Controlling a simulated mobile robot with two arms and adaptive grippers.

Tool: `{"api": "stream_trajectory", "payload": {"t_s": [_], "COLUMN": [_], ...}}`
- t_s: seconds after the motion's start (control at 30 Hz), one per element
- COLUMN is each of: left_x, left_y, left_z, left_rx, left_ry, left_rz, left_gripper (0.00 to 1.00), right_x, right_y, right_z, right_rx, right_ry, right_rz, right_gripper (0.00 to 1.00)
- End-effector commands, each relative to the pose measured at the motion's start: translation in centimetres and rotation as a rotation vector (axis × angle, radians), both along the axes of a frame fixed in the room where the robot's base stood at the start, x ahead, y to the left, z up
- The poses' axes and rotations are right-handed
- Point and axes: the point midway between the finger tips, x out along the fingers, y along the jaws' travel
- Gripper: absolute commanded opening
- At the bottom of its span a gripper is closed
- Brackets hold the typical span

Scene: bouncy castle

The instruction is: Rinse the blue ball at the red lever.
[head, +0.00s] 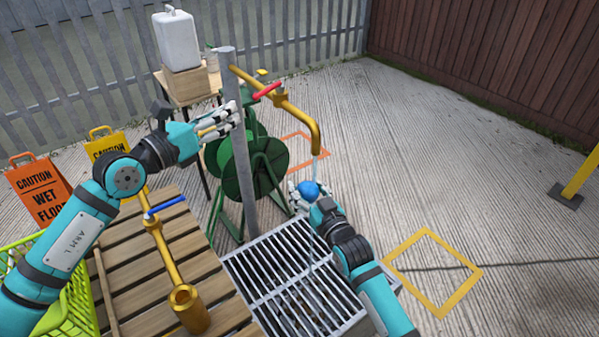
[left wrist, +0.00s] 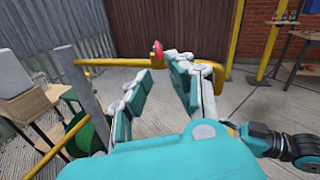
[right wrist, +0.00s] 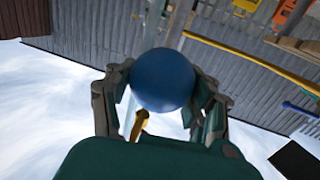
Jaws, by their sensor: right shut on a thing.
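The blue ball (head: 308,188) is held in my right gripper (head: 302,196), below the mouth of the yellow spout (head: 316,140). A thin pale stream shows under the spout and beside the ball in the right wrist view. The ball (right wrist: 163,79) sits between the fingers there. The red lever (head: 267,91) is on the upper yellow pipe. My left gripper (head: 228,118) is open and empty, left of and lower than the lever in the head view. In the left wrist view the lever (left wrist: 157,50) shows beyond the parted fingers (left wrist: 163,75).
A metal drain grate (head: 290,270) lies below the ball. A green hose reel (head: 245,160) stands behind the grey post (head: 238,150). A slatted wooden table (head: 190,240) carries another yellow pipe with a blue lever (head: 167,204). Caution signs (head: 38,185) stand left.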

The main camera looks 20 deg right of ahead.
Motion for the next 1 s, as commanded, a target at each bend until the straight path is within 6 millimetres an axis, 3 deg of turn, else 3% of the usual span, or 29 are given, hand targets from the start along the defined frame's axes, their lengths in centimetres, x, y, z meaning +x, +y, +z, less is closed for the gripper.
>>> {"api": "stream_trajectory", "payload": {"t_s": [0.03, 0.13, 0.3, 0.47, 0.57, 0.7, 0.9, 1.0], "left_x": [-0.5, -1.9, -4.9, -5.7, -5.6, -5.6, -6.6, -7.0], "left_y": [-0.6, -2.0, -4.2, -4.4, -4.5, -5.4, -7.1, -7.6], "left_z": [0.3, 1.7, 5.3, 6.9, 6.1, 3.2, -0.9, -2.1], "left_rx": [-0.026, -0.129, -0.43, -0.706, -0.828, -0.903, -0.887, -0.871], "left_ry": [-0.001, -0.001, 0.037, 0.163, 0.29, 0.496, 0.724, 0.781], "left_rz": [-0.016, -0.06, -0.115, -0.062, 0.008, 0.118, 0.217, 0.235], "left_gripper": [0.12, 0.0, 0.0, 0.0, 0.0, 0.0, 0.0, 0.0], "right_x": [0.0, 0.0, 0.0, 0.0, 0.0, 0.0, 0.0, 0.0], "right_y": [0.0, 0.0, 0.0, 0.0, 0.0, 0.0, 0.0, 0.0], "right_z": [0.0, 0.0, 0.0, 0.0, 0.0, 0.0, 0.0, 0.0], "right_rx": [0.0, 0.0, 0.0, 0.0, 0.0, 0.0, 0.0, 0.0], "right_ry": [0.0, 0.0, 0.0, 0.0, 0.0, 0.0, 0.0, 0.0], "right_rz": [0.0, 0.0, 0.0, 0.0, 0.0, 0.0, 0.0, 0.0], "right_gripper": [0.31, 0.31, 0.31, 0.31, 0.31, 0.31, 0.31, 0.31]}}
